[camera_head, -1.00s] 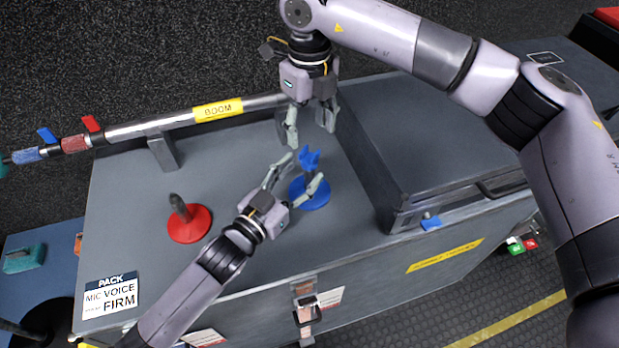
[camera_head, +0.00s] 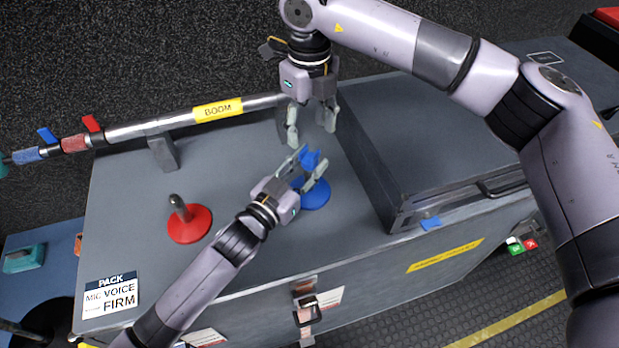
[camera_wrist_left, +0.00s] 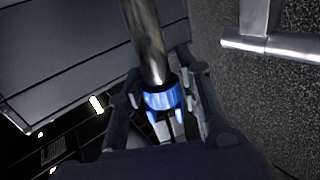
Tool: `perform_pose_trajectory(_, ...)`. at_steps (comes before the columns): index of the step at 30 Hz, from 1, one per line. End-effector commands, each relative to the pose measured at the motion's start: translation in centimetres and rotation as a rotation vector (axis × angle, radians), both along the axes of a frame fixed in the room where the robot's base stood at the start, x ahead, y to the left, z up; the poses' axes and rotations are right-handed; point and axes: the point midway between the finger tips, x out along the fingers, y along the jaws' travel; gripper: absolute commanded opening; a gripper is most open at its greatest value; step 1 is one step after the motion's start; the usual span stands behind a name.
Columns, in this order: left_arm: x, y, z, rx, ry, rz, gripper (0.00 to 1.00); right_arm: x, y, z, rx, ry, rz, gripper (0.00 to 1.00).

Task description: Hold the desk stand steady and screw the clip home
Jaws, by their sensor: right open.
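The blue desk stand has a round blue base (camera_head: 316,195) on the grey case top. A blue forked clip (camera_head: 311,160) sits at the top of its post. My left gripper (camera_head: 313,163) reaches in from the lower left, one finger on each side of the clip. In the left wrist view the clip's blue collar (camera_wrist_left: 162,96) meets the metal post (camera_wrist_left: 146,40) between both fingers (camera_wrist_left: 165,100). Whether the fingers touch it is unclear. My right gripper (camera_head: 311,133) is open, pointing down just above and behind the clip, apparently empty.
A red stand (camera_head: 190,224) with a dark post stands to the left on the case top (camera_head: 130,210). The boom pole (camera_head: 160,122) lies along the back edge. A raised grey box (camera_head: 440,140) closes the right side.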

Motion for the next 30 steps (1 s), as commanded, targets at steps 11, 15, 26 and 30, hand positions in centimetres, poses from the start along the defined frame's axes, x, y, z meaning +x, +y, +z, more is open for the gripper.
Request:
perform_pose_trajectory(11, -0.02, 0.01, -0.02, 0.000, 0.000, 0.000, 0.05, 0.00, 0.00, 0.00, 0.000, 0.000, 0.000, 0.55)
perform_pose_trajectory(15, -0.02, 0.01, -0.02, 0.001, -0.001, 0.000, 0.00, 0.00, 0.00, 0.00, 0.000, 0.000, 0.000, 0.55)
perform_pose_trajectory(26, 0.00, 0.03, -0.02, 0.001, -0.001, 0.000, 0.00, 0.00, 0.00, 0.04, 0.000, 0.000, 0.009, 0.52)
perform_pose_trajectory(30, 0.00, 0.04, -0.02, 0.001, 0.000, 0.000, 0.00, -0.01, 0.01, 0.37, 0.000, -0.001, 0.099, 0.52)
